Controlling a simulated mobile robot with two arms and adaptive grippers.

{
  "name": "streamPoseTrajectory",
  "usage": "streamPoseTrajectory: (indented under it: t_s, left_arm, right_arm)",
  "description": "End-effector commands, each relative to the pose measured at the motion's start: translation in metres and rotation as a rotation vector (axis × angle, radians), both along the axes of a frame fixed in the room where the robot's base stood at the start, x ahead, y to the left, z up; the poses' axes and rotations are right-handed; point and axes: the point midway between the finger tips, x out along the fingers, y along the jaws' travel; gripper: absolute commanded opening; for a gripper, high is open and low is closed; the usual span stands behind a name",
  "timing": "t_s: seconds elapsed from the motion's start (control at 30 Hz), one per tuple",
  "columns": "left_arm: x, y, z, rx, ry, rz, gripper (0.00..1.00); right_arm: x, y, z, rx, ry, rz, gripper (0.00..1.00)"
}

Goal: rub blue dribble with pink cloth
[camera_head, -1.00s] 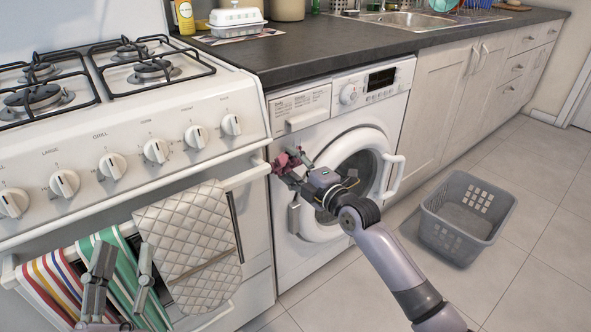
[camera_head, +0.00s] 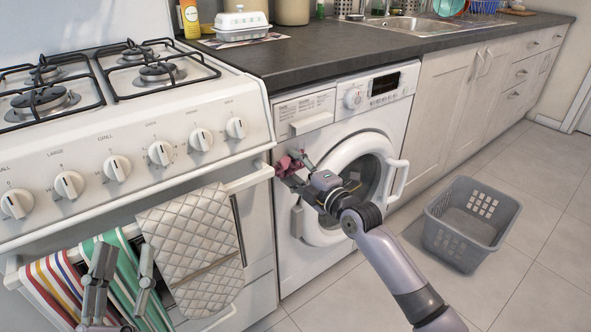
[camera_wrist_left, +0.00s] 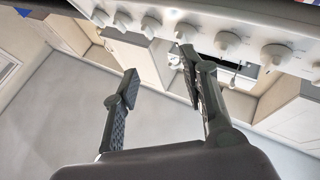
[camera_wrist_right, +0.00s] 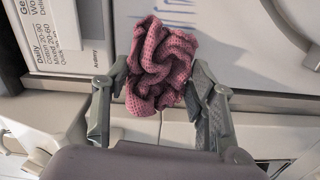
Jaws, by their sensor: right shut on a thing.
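The pink cloth (camera_wrist_right: 160,68) is crumpled between the fingers of my right gripper (camera_wrist_right: 158,92), which is shut on it. In the head view the cloth (camera_head: 287,165) is at the upper left of the washer's front, left of the round door. The blue dribble (camera_wrist_right: 176,22) shows in the right wrist view as several thin blue streaks on the white front panel, just beyond the cloth. Part of it may be hidden behind the cloth. I cannot make it out in the head view. My left gripper (camera_wrist_left: 155,88) is open and empty, in front of the cooker in the head view (camera_head: 120,275).
The washer (camera_head: 330,110) stands under the dark counter (camera_head: 340,55), its round door shut with a handle at right. The white cooker (camera_head: 120,150) is at left, with a quilted mitt (camera_head: 190,240) and striped towel (camera_head: 60,285) hanging. A grey basket (camera_head: 470,222) is on the floor at right.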

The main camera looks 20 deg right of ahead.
Motion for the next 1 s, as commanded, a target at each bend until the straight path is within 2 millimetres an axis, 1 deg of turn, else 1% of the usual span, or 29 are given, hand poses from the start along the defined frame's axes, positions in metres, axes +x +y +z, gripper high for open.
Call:
streamPoseTrajectory:
  t_s: [1.0]
  left_arm:
    - [-0.011, 0.000, 0.018, -0.032, -0.112, -0.006, 0.40]
  right_arm:
    - [0.013, 0.005, 0.000, 0.000, -0.001, 0.000, 0.30]
